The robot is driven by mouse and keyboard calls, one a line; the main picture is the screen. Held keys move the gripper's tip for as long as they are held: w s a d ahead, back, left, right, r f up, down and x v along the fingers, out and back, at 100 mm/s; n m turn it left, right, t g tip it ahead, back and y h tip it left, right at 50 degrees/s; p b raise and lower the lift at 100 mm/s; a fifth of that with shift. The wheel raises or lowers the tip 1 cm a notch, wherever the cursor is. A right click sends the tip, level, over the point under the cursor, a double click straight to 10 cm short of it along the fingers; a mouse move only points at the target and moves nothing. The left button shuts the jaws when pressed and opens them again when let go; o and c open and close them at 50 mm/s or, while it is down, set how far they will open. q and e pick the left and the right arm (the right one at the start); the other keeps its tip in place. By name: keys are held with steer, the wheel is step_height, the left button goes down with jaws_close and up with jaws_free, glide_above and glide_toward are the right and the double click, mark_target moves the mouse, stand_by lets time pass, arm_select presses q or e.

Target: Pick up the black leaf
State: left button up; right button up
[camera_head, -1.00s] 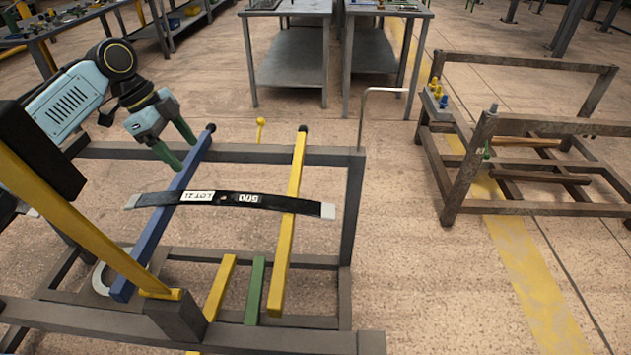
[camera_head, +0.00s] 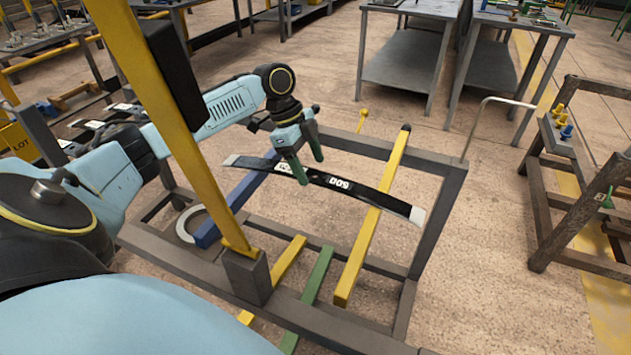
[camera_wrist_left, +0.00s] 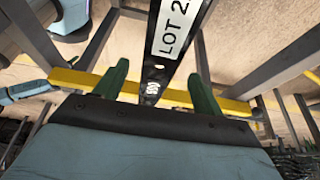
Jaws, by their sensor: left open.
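The black leaf (camera_head: 369,192) is a long, slightly curved black strip with pale ends and white labels. It lies across a blue bar (camera_head: 232,206) and a yellow bar (camera_head: 373,222) of a grey rack. My left gripper (camera_head: 309,168) is open over the leaf's left half, fingers pointing down, and hides part of it. In the left wrist view, the leaf (camera_wrist_left: 157,75) runs between the two green fingers of the gripper (camera_wrist_left: 158,88), with a "LOT 2" label beyond them. I cannot tell from the pictures whether the fingers touch it. My right gripper is not in view.
A yellow post (camera_head: 171,122) of the rack stands close in front of my left arm. A bent grey rod (camera_head: 476,126) rises at the rack's right corner. Another rack (camera_head: 557,207) stands at the right, and grey tables (camera_head: 408,62) stand behind. Open floor lies between the racks.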

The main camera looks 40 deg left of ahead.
arm_select(q)
steer(key=shift+x, duration=1.3)
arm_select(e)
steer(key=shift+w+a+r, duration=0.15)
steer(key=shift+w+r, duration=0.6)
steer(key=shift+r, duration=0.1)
arm_select(q)
steer(key=c, duration=1.2)
steer(key=shift+o, duration=0.2)
steer(key=shift+r, duration=0.2)
